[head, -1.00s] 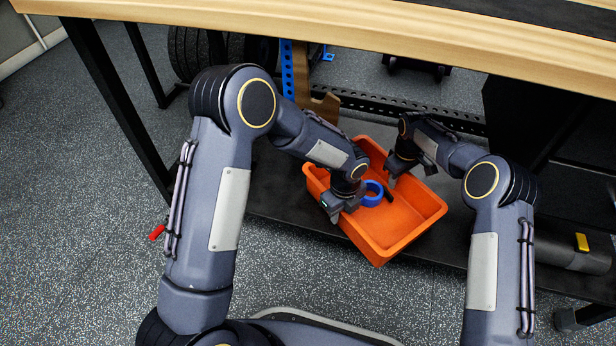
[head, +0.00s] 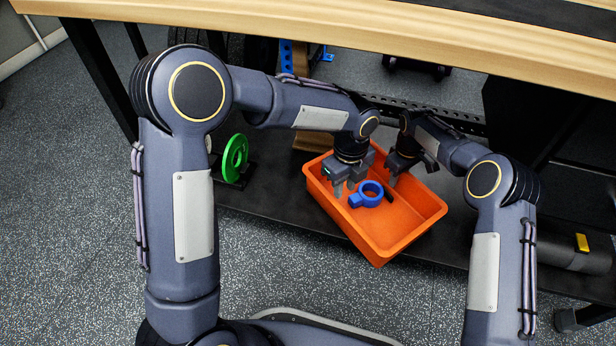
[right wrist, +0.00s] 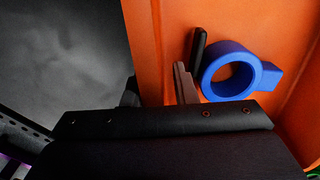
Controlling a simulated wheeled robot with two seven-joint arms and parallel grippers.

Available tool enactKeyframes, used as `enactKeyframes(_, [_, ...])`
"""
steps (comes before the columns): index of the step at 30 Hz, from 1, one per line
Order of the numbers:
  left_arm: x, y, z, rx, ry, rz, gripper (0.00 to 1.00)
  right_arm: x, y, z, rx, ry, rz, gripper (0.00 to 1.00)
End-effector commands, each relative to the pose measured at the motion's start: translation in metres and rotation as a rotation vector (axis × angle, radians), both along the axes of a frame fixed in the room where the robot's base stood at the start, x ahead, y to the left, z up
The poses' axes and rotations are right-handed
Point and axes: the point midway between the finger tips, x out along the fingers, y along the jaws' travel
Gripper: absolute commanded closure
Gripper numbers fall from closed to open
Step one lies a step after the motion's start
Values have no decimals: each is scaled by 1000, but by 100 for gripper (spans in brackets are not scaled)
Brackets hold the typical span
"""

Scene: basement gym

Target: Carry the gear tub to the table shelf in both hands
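The gear tub (head: 405,237), an open orange bin, sits on the dark lower shelf (head: 270,205) under the table. A blue ring with a tab (head: 367,194) and a small black item (head: 389,193) lie in it. My left gripper (head: 349,188) is open and empty, over the tub's left part; its exact height is unclear. My right gripper (head: 394,178) is at the far right wall. In the right wrist view it straddles the tub wall (right wrist: 145,45), one finger (right wrist: 186,84) inside and one outside, with little gap; it looks shut on the wall.
A green disc (head: 235,158) stands on the shelf left of the tub. A dark cylinder with a yellow tab (head: 572,246) lies at the right. The wooden tabletop (head: 330,28) overhangs the shelf. A table leg (head: 108,92) stands at the left.

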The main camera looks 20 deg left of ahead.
Motion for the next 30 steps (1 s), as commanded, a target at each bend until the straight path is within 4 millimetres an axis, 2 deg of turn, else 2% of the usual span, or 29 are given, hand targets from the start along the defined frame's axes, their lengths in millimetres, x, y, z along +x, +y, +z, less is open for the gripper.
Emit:
enactKeyframes(9, [0, 0, 0, 0, 0, 0, 75, 1, 1, 67, 1, -5, 1, 75])
enactKeyframes(15, [0, 0, 0, 0, 0, 0, 75, 0, 0, 98, 1, -2, 0, 75])
enactKeyframes(21, [0, 0, -1, 0, 0, 0, 75, 0, 0, 109, 1, -1, 0, 75])
enactKeyframes(30, [0, 0, -1, 0, 0, 0, 75, 0, 0, 109, 0, 0, 0, 75])
